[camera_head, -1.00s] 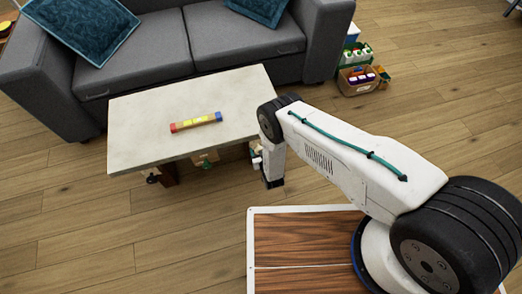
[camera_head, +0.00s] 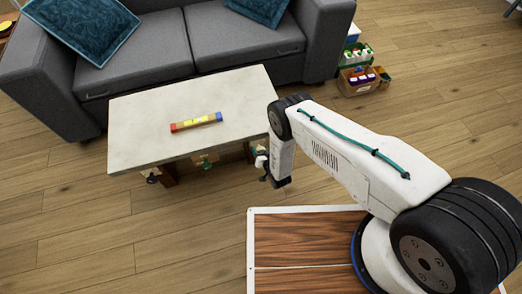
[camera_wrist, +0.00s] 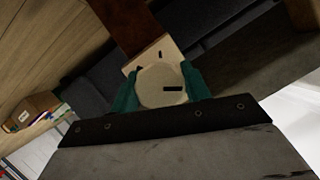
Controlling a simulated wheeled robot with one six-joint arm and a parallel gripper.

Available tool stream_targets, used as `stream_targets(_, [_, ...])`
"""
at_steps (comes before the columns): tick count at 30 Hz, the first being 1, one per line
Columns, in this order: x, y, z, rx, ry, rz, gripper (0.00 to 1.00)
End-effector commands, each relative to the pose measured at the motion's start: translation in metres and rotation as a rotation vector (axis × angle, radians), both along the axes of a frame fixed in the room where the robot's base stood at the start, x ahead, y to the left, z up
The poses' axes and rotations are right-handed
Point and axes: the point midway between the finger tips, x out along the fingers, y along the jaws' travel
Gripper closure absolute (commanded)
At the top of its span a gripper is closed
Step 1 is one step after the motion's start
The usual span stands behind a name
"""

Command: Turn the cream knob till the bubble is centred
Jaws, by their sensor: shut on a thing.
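The cream knob (camera_wrist: 160,88) is round with a dark mark on its face, right of centre in the wrist view. My gripper (camera_wrist: 160,92) is shut on it, with a teal finger on each side. In the head view my gripper (camera_head: 262,162) is at the right front corner of the pale table (camera_head: 135,115), low beside its edge. The knob is hard to make out there. A spirit level (camera_head: 196,122) with a yellow middle and red and blue ends lies on the tabletop. Its bubble is too small to read.
A green knob (camera_head: 205,161) and a black knob (camera_head: 152,178) sit under the table's front edge. A grey sofa (camera_head: 230,45) stands behind. Crates (camera_head: 358,76) stand at the sofa's right.

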Motion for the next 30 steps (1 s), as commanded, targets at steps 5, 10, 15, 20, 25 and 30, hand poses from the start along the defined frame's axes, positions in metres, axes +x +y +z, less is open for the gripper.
stream_targets(5, [0.001,-0.0033,-0.0005,0.12,0.035,-0.009,0.76])
stream_targets(10, [0.0008,-0.0028,-0.0004,0.208,0.06,-0.009,0.76])
stream_targets(15, [0.001,-0.0025,-0.0001,0.262,0.075,-0.009,0.76])
stream_targets(20, [0.0011,-0.0023,0.0004,0.285,0.08,-0.009,0.76])
stream_targets(25, [0.0013,-0.0023,0.0006,0.29,0.082,-0.009,0.76])
stream_targets(30, [0.0015,-0.0023,0.0008,0.29,0.081,-0.009,0.76])
